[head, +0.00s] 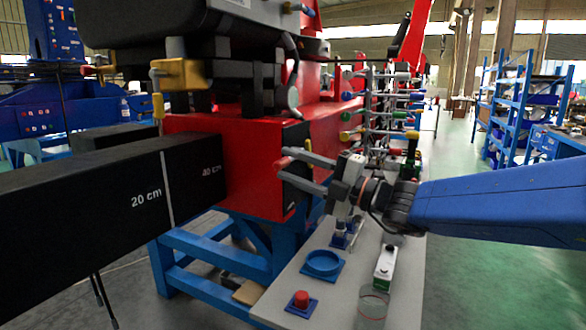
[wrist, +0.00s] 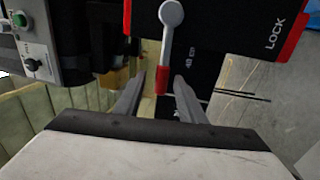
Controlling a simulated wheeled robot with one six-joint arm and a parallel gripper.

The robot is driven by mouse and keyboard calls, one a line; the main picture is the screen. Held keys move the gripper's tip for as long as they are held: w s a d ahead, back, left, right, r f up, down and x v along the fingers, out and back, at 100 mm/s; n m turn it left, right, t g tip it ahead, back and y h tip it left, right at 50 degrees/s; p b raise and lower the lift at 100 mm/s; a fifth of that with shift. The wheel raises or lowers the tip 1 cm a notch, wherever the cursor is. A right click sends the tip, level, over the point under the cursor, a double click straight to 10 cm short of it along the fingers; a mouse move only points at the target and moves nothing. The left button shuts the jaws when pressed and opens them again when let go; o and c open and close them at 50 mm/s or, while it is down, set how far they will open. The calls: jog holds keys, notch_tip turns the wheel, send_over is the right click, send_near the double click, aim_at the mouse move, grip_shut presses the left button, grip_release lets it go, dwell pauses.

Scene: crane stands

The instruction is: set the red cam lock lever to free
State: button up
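The cam lock lever (wrist: 162,78) shows in the wrist view as a grey arm with a red tip, hanging down from a round grey pivot at the top. The word LOCK (wrist: 276,33) is on a black panel to its right; no FREE mark shows. My gripper (wrist: 159,82) is open, with one finger on each side of the red tip in the picture; a gap shows on both sides. In the head view my gripper (head: 284,161) is in front of the red housing (head: 262,205) of the crane stand, and I cannot make out the lever there.
A black beam (head: 100,205) marked 20 cm and 40 cm extends left from the red housing. Below my gripper, a grey bench (head: 330,300) holds a blue ring (head: 323,263), a red button (head: 301,299) and a glass (head: 372,306). A rack of coloured-ended rods (head: 385,105) stands behind.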

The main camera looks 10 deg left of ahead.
jog(key=shift+d+f, duration=0.1)
jog(key=v, duration=1.7)
jog(key=shift+s+d, duration=0.1)
jog(key=shift+d, duration=0.05)
dwell(0.4)
